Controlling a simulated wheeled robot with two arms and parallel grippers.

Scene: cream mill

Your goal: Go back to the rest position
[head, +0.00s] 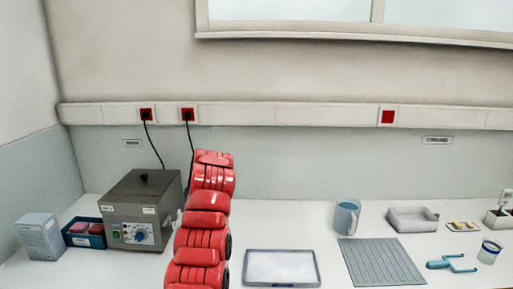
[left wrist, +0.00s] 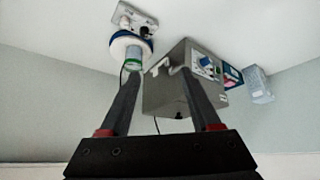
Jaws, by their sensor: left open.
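My left gripper (left wrist: 158,74) is open in the left wrist view, its two dark fingers spread with nothing between them. That view is upside down. A grey box-shaped device (left wrist: 172,98) shows beyond the fingers. In the head view a red arm of mine rises from the bottom, left of the middle, and stands in front of the worktop; its gripper is not visible there. My right gripper is in neither view.
The grey device (head: 140,212) stands left of the arm, near a blue bin (head: 83,240) and a carton (head: 40,236). A white tray (head: 282,254), ribbed mat (head: 380,275), jug (head: 347,217) and blue tool (head: 452,264) lie right. A round white device (left wrist: 125,42) shows in the wrist view.

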